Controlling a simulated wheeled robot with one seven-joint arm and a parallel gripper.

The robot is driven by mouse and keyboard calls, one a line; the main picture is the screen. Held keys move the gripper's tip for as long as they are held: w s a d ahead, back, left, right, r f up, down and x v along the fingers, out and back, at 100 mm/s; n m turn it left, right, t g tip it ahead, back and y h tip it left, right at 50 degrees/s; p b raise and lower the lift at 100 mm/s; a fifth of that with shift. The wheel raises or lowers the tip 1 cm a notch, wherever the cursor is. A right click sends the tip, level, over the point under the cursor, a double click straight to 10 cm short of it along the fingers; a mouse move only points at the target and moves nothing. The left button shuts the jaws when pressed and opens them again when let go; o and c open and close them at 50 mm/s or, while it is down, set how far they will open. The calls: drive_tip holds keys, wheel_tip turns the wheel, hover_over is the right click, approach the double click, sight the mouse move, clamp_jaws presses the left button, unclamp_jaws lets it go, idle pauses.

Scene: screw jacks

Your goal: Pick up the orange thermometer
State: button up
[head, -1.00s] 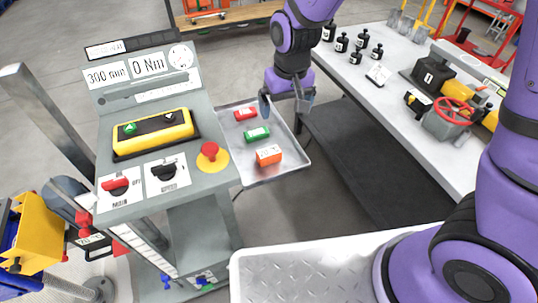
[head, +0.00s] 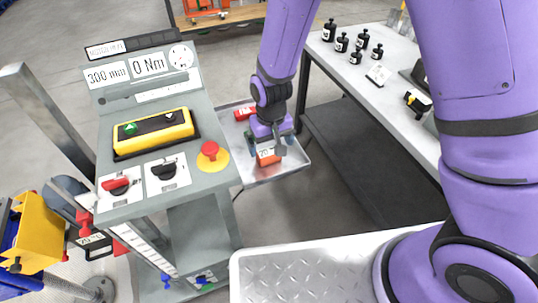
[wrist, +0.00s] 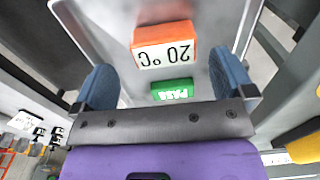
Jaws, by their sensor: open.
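The orange thermometer (head: 267,157) lies on the metal tray (head: 290,168) beside the grey control console. In the wrist view the thermometer (wrist: 163,34) shows its white face with "20 °C" upside down, at the top centre. My gripper (head: 265,146) is open and points down over the tray, close to the thermometer and partly covering it in the head view. In the wrist view its two blue-grey fingers stand wide apart, left and right of the thermometer, with nothing held. I cannot tell how high the fingertips are above the tray.
A green block (wrist: 172,90) lies on the tray near the thermometer, hidden by my gripper in the head view. A red block (head: 244,113) lies farther back. The console (head: 150,140) with its red stop button (head: 210,149) borders the tray's left. A workbench (head: 390,100) stands right.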

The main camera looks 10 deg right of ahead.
sight(269, 151)
drive_tip(key=shift+a+f, duration=0.15)
drive_tip(key=shift+f, duration=1)
drive_tip(key=shift+a+f, duration=0.1)
drive_tip(key=shift+f, duration=1)
drive_tip(key=shift+c, duration=0.2)
drive_tip(key=c, duration=1)
